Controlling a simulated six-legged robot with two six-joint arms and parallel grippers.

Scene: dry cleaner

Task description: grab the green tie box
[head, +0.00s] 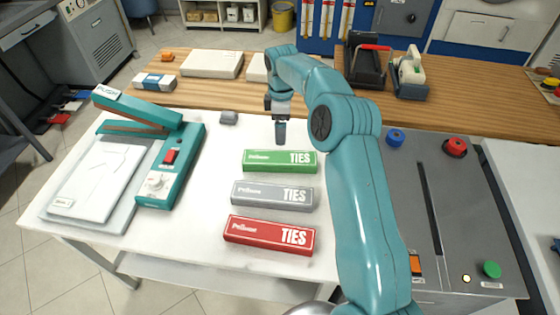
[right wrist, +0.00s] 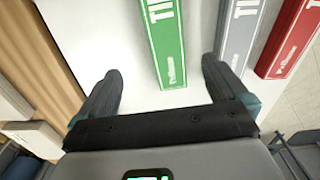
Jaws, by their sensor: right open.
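The green tie box (head: 280,161) lies flat on the white table, the farthest of three tie boxes in the head view. My left gripper is not in view.
A grey tie box (head: 274,195) and a red tie box (head: 269,235) lie nearer, parallel to the green one. A teal heat sealer (head: 170,165) stands at left. A wooden counter (head: 330,104) runs behind, and a grey control panel (head: 450,240) is at right.

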